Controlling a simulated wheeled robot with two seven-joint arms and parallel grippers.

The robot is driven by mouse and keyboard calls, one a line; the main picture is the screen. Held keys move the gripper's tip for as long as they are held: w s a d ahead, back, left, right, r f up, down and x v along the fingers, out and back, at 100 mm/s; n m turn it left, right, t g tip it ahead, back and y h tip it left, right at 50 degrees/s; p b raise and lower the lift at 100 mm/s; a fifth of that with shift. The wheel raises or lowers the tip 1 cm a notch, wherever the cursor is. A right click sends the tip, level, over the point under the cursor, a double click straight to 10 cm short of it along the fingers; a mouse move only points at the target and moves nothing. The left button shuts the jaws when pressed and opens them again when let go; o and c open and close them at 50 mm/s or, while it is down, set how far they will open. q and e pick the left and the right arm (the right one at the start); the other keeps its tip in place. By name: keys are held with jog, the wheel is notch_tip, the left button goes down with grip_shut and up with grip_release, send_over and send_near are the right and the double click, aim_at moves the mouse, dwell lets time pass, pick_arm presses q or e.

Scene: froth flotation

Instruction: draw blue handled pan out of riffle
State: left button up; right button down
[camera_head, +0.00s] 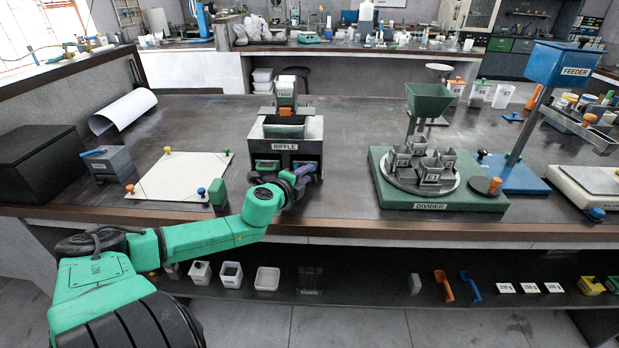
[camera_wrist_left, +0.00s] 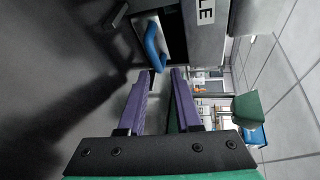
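The riffle (camera_head: 286,146), a grey box with a dark hopper, stands on the bench left of centre. In the left wrist view its wall with part of the label (camera_wrist_left: 205,20) fills the top. The blue handle of the pan (camera_wrist_left: 155,46) sticks out of the riffle there, just beyond my fingertips. My left gripper (camera_wrist_left: 164,73) has purple fingers spread apart with nothing seen between them. It also shows in the head view (camera_head: 304,171) at the riffle's lower right front, hiding the blue handle. My right gripper is in neither view.
A white board (camera_head: 180,178) with coloured knobs lies left of the riffle, a small green block (camera_head: 217,192) by its corner. The green divider base (camera_head: 432,194) stands to the right. Bare bench lies between riffle and divider.

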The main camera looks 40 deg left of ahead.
pick_arm(q)
jog(key=shift+x, duration=1.45)
grip_shut()
jog(key=shift+d, duration=0.1)
jog(key=shift+s+f, duration=0.1)
jog(key=shift+f, duration=0.1)
